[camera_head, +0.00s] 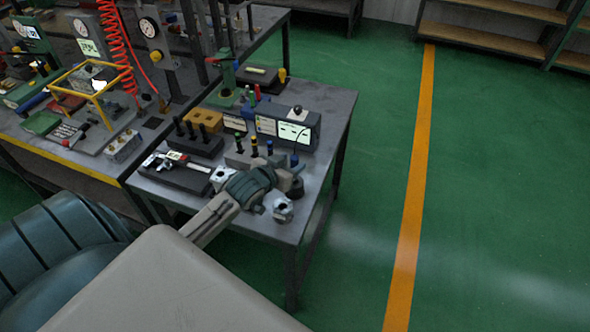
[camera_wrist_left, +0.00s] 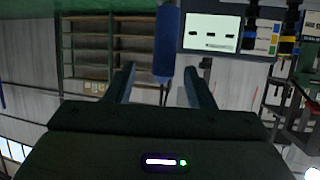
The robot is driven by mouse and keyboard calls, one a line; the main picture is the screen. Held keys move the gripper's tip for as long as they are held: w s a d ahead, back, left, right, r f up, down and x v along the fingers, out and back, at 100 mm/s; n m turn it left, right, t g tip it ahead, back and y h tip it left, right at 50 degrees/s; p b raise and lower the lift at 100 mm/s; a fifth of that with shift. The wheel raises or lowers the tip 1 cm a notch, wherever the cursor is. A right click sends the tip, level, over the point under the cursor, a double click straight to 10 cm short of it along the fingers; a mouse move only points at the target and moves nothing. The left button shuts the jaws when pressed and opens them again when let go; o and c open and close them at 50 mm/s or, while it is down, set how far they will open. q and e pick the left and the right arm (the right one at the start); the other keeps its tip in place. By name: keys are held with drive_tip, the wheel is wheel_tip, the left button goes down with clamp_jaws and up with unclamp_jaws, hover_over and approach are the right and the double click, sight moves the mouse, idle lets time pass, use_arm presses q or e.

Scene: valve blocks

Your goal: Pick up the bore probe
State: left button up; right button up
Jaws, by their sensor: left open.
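My left gripper (camera_head: 290,178) reaches over the near right part of the small grey table. In the left wrist view the gripper (camera_wrist_left: 162,82) is open, with its two fingers apart. A blue cylinder, which looks like the bore probe (camera_wrist_left: 168,40), shows ahead of and between the fingers; I cannot tell whether they touch it. In the head view a blue-topped piece, probably the same probe (camera_head: 294,160), stands just beyond the gripper, its lower part hidden. Two dark pieces with yellow (camera_head: 254,147) and blue (camera_head: 269,147) bands stand to its left. My right gripper is not in view.
A box with a lit display (camera_head: 294,133) stands close behind the probe. A metal block (camera_head: 283,209) and a dark round piece (camera_head: 295,187) lie near the gripper. A caliper on a dark case (camera_head: 178,170) lies left. Green floor to the right is clear.

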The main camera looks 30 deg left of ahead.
sight(292, 161)
use_arm(q)
drive_tip(key=shift+p+x, duration=0.4)
drive_tip(key=shift+x, duration=1.35)
drive_tip(key=shift+s+a, duration=0.1)
drive_tip(key=shift+a, duration=0.1)
clamp_jaws()
